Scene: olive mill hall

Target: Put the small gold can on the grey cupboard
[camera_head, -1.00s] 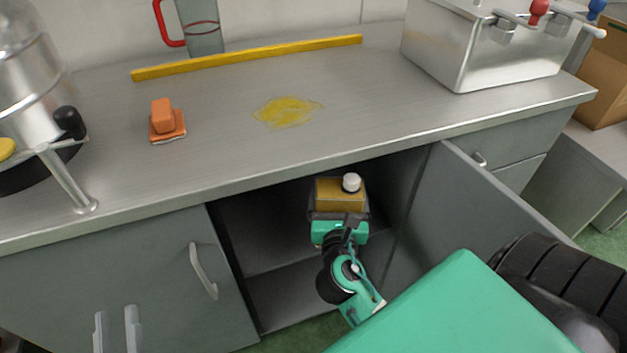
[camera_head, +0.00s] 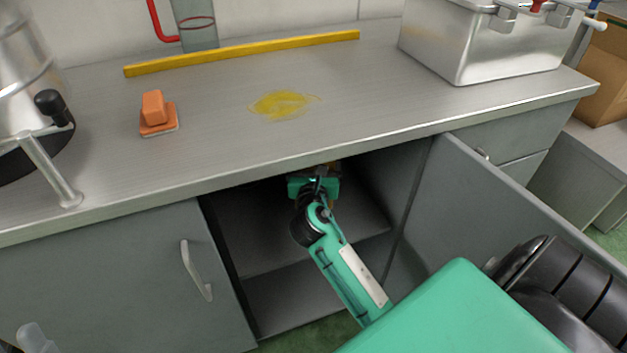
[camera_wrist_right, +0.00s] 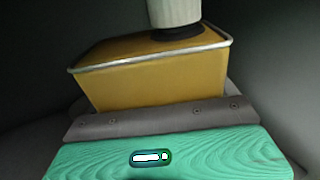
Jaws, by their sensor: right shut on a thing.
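The small gold can (camera_wrist_right: 150,85), a boxy tin with a pale rim and a white cap, fills the middle of the right wrist view, held level against my right gripper (camera_wrist_right: 160,115). In the head view my right gripper (camera_head: 318,172) reaches into the open compartment of the grey cupboard (camera_head: 90,275), just below the worktop's front edge. Only a sliver of the can shows there; the worktop edge and gripper hide most of it. The cupboard's grey top (camera_head: 220,120) is above. Part of my left gripper (camera_head: 35,340) shows at the lower left corner; its opening is unclear.
The open cupboard door (camera_head: 500,210) stands right of my right arm. On the top are an orange block (camera_head: 155,112), a yellow smear (camera_head: 283,104), a yellow bar (camera_head: 240,54), a metal box (camera_head: 480,45) and a steel vessel (camera_head: 25,75). Bare worktop lies between them.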

